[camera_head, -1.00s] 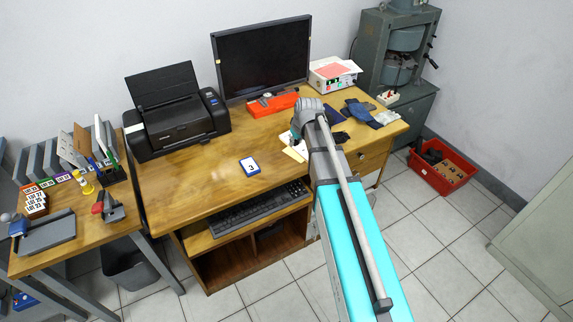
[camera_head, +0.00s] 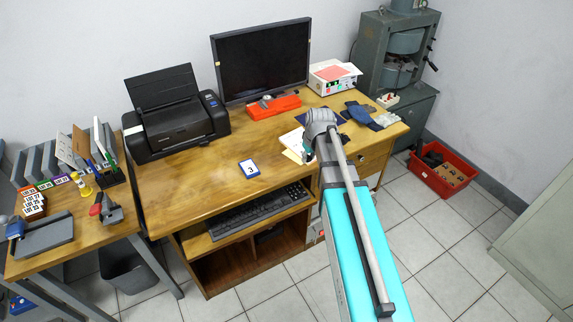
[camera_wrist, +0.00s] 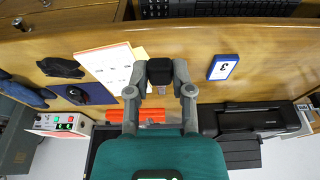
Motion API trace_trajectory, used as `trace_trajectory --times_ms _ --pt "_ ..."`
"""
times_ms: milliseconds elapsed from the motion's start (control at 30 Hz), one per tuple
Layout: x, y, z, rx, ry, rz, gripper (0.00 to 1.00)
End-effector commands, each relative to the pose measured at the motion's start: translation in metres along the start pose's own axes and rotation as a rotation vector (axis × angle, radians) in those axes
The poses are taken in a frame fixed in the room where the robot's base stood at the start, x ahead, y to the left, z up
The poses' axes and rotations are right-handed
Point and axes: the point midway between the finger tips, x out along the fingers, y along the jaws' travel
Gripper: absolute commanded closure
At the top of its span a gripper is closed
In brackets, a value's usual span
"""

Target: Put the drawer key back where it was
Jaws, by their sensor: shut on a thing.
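In the wrist view my gripper (camera_wrist: 160,80) is shut on a small dark block (camera_wrist: 160,66) between its fingers, above the desk near its front edge. I cannot tell from its shape whether this block is part of the drawer key. A tiny grey piece (camera_wrist: 161,90) shows just beside the block; what it is cannot be made out. No key is plainly seen elsewhere. In the head view my arm's wrist hides most of the gripper. The desk drawer (camera_head: 373,160) is closed, at the desk's right end.
Papers (camera_wrist: 112,66) lie beside the gripper. A calendar card (camera_head: 249,168) and keyboard (camera_head: 258,211) are left of it. Behind stand a monitor (camera_head: 262,62), red-orange tool (camera_head: 273,106) and white instrument box (camera_head: 333,78). Dark gloves (camera_head: 361,113) lie right.

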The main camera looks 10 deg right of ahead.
Motion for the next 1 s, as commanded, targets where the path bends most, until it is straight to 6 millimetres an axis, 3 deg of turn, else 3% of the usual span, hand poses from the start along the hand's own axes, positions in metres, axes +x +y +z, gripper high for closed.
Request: trace_trajectory --times_ms 500,1000 --pt "0.061 -0.008 -0.074 0.0 0.0 0.0 1.0" --pt "0.109 -0.011 -0.096 0.001 0.0 0.0 1.0"
